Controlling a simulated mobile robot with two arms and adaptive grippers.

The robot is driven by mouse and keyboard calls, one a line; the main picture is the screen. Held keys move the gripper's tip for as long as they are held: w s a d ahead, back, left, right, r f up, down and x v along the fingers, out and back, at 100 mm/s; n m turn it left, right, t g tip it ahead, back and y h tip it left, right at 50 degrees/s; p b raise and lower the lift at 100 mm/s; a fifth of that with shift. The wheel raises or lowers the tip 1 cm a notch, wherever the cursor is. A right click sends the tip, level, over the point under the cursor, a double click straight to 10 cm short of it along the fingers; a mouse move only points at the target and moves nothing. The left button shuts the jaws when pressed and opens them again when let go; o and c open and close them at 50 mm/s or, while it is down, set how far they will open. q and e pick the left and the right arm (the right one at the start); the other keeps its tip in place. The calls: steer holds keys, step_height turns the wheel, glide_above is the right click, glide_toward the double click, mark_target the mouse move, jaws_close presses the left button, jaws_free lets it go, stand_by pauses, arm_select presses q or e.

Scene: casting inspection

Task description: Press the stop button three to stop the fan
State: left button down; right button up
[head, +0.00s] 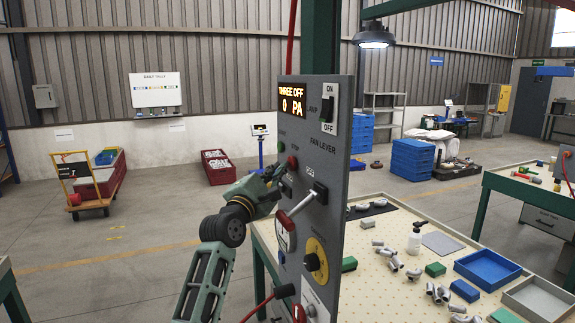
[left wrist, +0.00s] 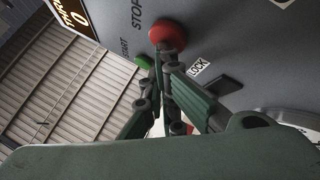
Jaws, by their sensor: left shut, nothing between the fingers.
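The grey control panel (head: 335,180) stands upright, its display (head: 291,102) reading "THREE OFF" and "0 PA". The red stop button (head: 292,162) is on the panel below the display. It also shows in the left wrist view (left wrist: 169,34), with the word STOP beside it. The green start button (head: 281,147) is near it and also shows in the left wrist view (left wrist: 143,62). My left gripper (head: 278,172) is shut and empty, its fingertips (left wrist: 161,52) close by the red button. I cannot tell whether they touch it. My right gripper is not in view.
The panel also carries a fan lever (head: 302,203), a black switch (head: 327,109) marked ON and OFF, and a yellow-backed knob (head: 314,262).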

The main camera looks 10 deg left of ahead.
arm_select(q)
steer(key=shift+s+a, duration=0.55)
steer(key=shift+a, duration=0.1)
steer(key=shift+a, duration=0.1)
steer(key=s+a, duration=0.1)
steer(key=a, duration=0.1)
steer(key=s+a, duration=0.1)
steer(key=a, duration=0.1)
steer(key=shift+s+p, duration=0.4)
stand_by(0.6)
